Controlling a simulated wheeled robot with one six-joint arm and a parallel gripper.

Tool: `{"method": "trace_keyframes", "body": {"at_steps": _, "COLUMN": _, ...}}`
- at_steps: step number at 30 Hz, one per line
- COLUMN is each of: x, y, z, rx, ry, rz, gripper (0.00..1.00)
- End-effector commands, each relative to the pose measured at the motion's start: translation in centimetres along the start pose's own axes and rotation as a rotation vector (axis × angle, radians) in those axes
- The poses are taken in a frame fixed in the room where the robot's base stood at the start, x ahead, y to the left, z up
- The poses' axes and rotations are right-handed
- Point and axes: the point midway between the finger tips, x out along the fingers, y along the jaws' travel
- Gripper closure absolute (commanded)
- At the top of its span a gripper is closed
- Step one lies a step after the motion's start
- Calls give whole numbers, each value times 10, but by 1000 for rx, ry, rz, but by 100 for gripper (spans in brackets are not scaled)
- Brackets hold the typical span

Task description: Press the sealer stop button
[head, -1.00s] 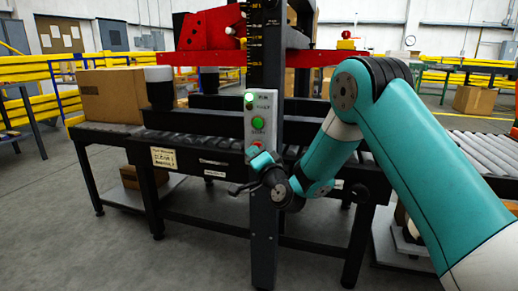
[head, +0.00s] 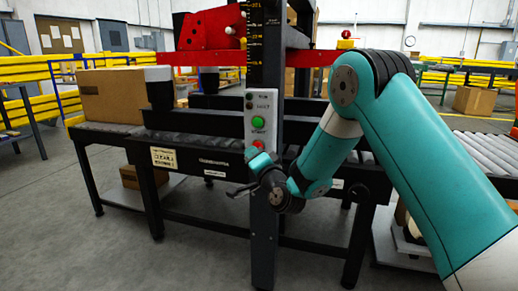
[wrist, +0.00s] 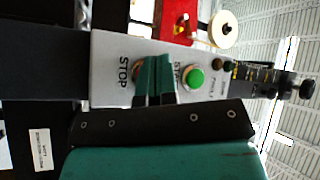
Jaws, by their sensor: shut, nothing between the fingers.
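The control panel (head: 261,210) is a light grey strip on a dark post. Its red stop button (head: 258,145) sits below the larger green start button (head: 258,122). The indicator lamp (head: 249,105) near the panel top is dark. My gripper (head: 259,156) is shut and empty, right by the stop button and covering its lower part in the head view. In the wrist view my teal fingers (wrist: 154,66) reach over the panel beside the STOP label and partly hide the reddish stop button (wrist: 137,71). I cannot tell whether they touch it. The green button (wrist: 194,77) is clear of them.
The sealer's red head (head: 210,30) is above the roller conveyor (head: 110,130). A cardboard box (head: 112,97) stands on the conveyor at the left. Black side rails and table legs flank the post. The floor in front is open.

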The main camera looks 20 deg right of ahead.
Motion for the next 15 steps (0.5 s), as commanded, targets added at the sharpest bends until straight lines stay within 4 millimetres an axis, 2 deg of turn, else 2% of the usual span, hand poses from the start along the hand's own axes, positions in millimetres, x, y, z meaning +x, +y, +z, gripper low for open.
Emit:
{"method": "trace_keyframes", "body": {"at_steps": 10, "x": -21, "y": -10, "z": 15, "rx": 0, "ry": 0, "rz": 8, "gripper": 100}}
{"method": "trace_keyframes", "body": {"at_steps": 15, "x": -33, "y": -23, "z": 24, "rx": 0, "ry": -1, "rz": 2, "gripper": 100}}
